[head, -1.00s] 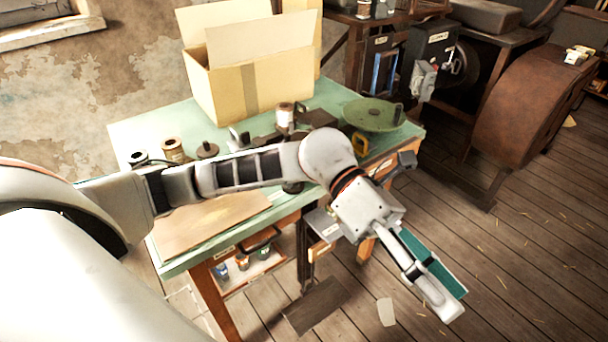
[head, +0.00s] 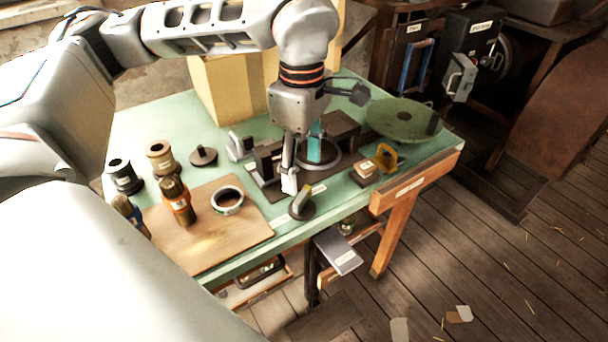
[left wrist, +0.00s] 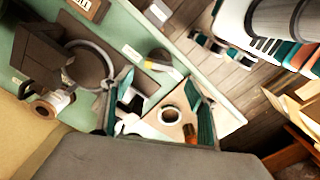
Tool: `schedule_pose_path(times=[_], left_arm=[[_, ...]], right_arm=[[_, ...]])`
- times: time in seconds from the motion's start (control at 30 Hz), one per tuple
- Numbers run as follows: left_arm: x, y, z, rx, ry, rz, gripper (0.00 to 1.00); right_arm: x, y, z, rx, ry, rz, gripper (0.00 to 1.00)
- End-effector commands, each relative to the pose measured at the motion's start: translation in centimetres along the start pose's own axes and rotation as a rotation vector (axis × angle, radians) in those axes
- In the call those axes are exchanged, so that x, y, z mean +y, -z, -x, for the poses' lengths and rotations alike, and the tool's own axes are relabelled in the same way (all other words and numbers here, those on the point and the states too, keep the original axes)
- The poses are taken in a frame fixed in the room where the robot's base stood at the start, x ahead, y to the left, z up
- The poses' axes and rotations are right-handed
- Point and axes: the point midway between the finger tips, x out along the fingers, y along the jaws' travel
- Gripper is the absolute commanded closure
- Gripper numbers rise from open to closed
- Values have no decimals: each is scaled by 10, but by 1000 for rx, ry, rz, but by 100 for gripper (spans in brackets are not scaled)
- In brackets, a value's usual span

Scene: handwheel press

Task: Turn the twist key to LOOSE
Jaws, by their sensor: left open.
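The twist key appears to be the dark round knob with an upright yellowish lever (head: 303,201) at the table's front edge. What looks like the same lever shows in the left wrist view (left wrist: 165,67). Its LOOSE mark cannot be read. My left gripper (head: 302,169) is open and points down over the table, just behind and above the knob; the near finger ends close to it, and contact cannot be told. In the left wrist view the two teal-lined fingers (left wrist: 158,108) are spread, with nothing clearly held between them. My right gripper is not in view.
A dark press frame with a metal ring (head: 335,170) stands behind the gripper. A cardboard box (head: 228,90) stands behind.

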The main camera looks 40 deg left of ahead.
Motion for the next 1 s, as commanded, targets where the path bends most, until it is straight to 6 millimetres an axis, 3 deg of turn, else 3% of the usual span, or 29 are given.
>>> schedule_pose_path(times=[0.17,0.37,0.6,1.0], left_arm=[[1,3,-9,8,-2,4,42],[0,3,-40,8,1,5,42],[1,3,-70,6,-2,4,42],[1,2,-77,5,-4,4,42]], right_arm=[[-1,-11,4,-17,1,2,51],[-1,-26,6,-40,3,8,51],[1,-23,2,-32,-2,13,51],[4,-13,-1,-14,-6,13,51]])
